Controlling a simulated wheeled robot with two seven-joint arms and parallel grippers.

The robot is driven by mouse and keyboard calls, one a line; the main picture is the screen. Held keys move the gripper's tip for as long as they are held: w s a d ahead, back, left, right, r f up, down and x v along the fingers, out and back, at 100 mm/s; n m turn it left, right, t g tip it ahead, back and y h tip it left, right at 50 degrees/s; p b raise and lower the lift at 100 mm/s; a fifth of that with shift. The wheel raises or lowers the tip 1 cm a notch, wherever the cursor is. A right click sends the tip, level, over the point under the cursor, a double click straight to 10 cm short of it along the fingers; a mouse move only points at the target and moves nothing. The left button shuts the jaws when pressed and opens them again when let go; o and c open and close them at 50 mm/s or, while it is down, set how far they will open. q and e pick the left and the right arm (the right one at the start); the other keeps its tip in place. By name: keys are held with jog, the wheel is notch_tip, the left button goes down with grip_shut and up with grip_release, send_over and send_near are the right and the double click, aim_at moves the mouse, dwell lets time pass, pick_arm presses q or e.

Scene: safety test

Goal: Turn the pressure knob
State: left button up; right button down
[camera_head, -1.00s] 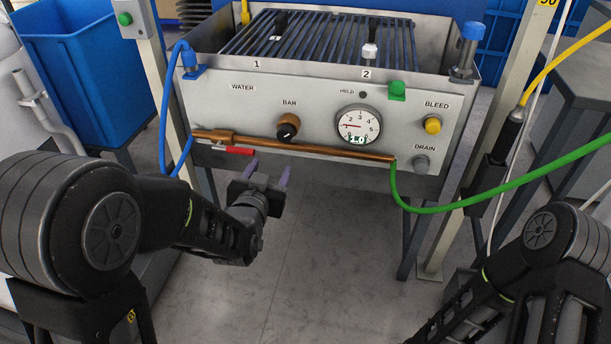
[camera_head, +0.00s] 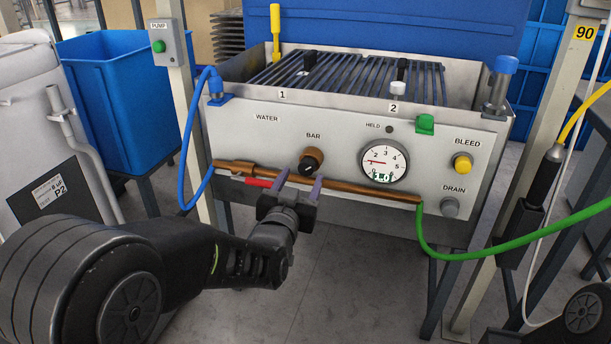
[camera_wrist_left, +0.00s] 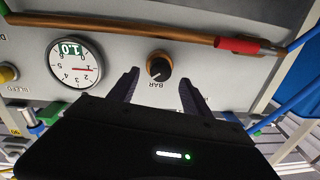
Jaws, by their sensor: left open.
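The pressure knob (camera_head: 311,160), brown with a black face and labelled BAR, sits on the light panel (camera_head: 240,140). It also shows in the left wrist view (camera_wrist_left: 159,67), between the two fingers in the picture. My left gripper (camera_head: 299,181) is open and empty, with its purple-grey fingertips just below the knob in the head view. The fingers (camera_wrist_left: 160,88) appear apart from the knob. The gauge (camera_head: 384,163) right of the knob has a red needle near 1 and a digital reading of 1.0. My right gripper is out of view.
A copper pipe (camera_head: 340,187) with a red lever (camera_head: 258,182) runs under the knob. A yellow BLEED button (camera_head: 462,163) and grey DRAIN button (camera_head: 450,207) are at right. Blue (camera_head: 190,140) and green (camera_head: 510,243) hoses hang at the sides. A rack (camera_head: 350,80) tops the panel.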

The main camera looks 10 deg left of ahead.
aim_at(305, 169)
pick_arm(q)
jog(key=w+b, duration=0.1)
jog(key=w, duration=0.3)
jog(key=shift+w, duration=0.2)
jog(key=shift+c, duration=0.5)
grip_shut()
